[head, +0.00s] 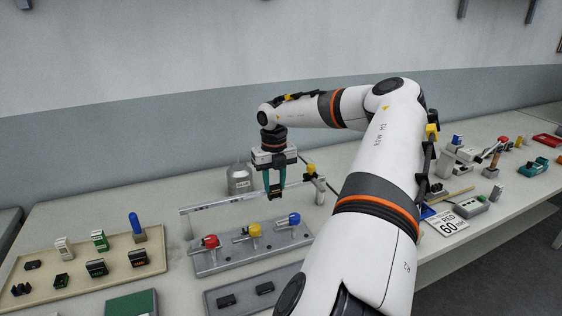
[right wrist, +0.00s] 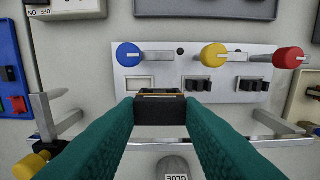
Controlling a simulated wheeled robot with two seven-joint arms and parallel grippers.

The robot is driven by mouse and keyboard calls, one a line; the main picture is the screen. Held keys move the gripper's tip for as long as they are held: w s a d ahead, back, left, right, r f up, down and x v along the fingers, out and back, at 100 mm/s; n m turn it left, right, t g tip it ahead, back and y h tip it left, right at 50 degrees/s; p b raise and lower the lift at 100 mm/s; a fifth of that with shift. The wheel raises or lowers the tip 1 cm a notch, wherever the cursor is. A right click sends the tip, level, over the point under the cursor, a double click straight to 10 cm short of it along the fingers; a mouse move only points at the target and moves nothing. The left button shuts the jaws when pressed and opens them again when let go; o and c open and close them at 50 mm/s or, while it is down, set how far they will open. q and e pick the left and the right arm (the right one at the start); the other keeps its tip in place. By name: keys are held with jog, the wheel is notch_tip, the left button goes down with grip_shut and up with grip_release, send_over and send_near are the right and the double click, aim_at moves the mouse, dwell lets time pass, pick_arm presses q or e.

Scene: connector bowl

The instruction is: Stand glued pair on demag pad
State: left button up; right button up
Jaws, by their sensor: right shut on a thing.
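My right gripper (head: 275,189) is shut on a small dark block, the glued pair (right wrist: 160,108), with a thin gold line along its top edge. In the right wrist view the pair sits between the two teal fingertips (right wrist: 160,115). It is held in the air above the bench, near a metal rail at the back of the clamp fixture. I cannot make out the demag pad for certain. A pale box with an ON/OFF switch (right wrist: 66,9), cut off at the top left of the right wrist view, may be it. My left gripper is not in view.
The grey clamp fixture (head: 215,265) has red, yellow and blue knobs. A glue bottle (head: 240,179) stands behind it. A beige tray (head: 60,285) of connectors lies at left. My right arm hides much of the bench's middle.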

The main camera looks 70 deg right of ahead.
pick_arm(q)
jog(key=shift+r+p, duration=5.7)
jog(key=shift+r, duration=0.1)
pick_arm(e)
jog(key=shift+w+a, duration=3.95)
jog(key=shift+a, duration=2.1)
jog(key=shift+w+a, duration=4)
jog(key=shift+a, duration=2.05)
jog(key=shift+w+a, duration=3.95)
jog(key=shift+a, duration=2.1)
pick_arm(q)
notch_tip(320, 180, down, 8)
jog(key=b, duration=0.8)
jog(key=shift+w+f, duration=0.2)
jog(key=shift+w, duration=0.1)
pick_arm(e)
jog(key=shift+f, duration=5.85)
jog(key=o, duration=1.1)
jog(key=shift+c, duration=0.2)
